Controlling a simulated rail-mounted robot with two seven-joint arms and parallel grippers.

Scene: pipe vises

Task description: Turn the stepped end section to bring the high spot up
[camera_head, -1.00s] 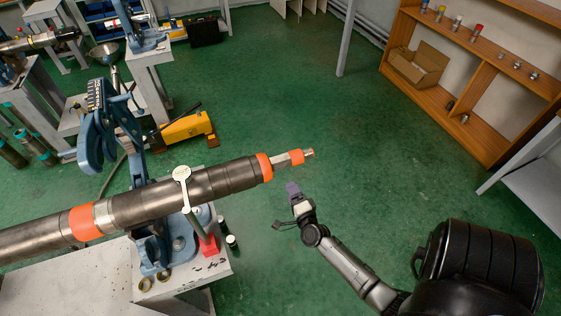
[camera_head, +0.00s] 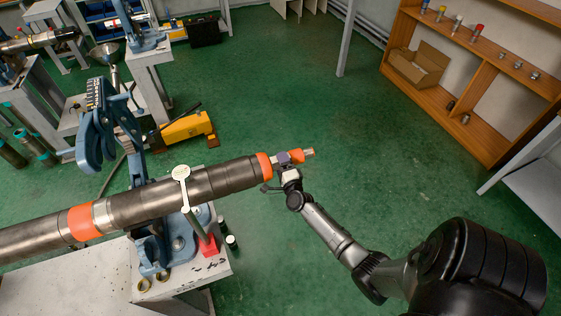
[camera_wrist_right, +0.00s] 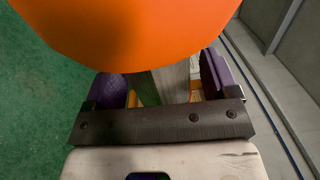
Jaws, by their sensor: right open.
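A long dark steel pipe (camera_head: 138,204) with orange bands lies in a blue vise (camera_head: 100,135). Its stepped end section (camera_head: 297,156), with an orange ring and a bare metal tip, points right. My right gripper (camera_head: 287,160) is at this end section, just beyond the larger orange collar (camera_head: 264,166). In the right wrist view the two purple finger pads (camera_wrist_right: 162,88) stand apart on either side of the grey metal section (camera_wrist_right: 172,82). The orange collar (camera_wrist_right: 130,30) covers the upper part of that view. The fingertips are partly hidden. My left gripper is not in view.
A metal table (camera_head: 75,280) stands under the vise. Open green floor (camera_head: 330,120) lies beyond and right of the pipe end. A wooden shelf (camera_head: 480,100) with a cardboard box (camera_head: 420,65) stands at the upper right.

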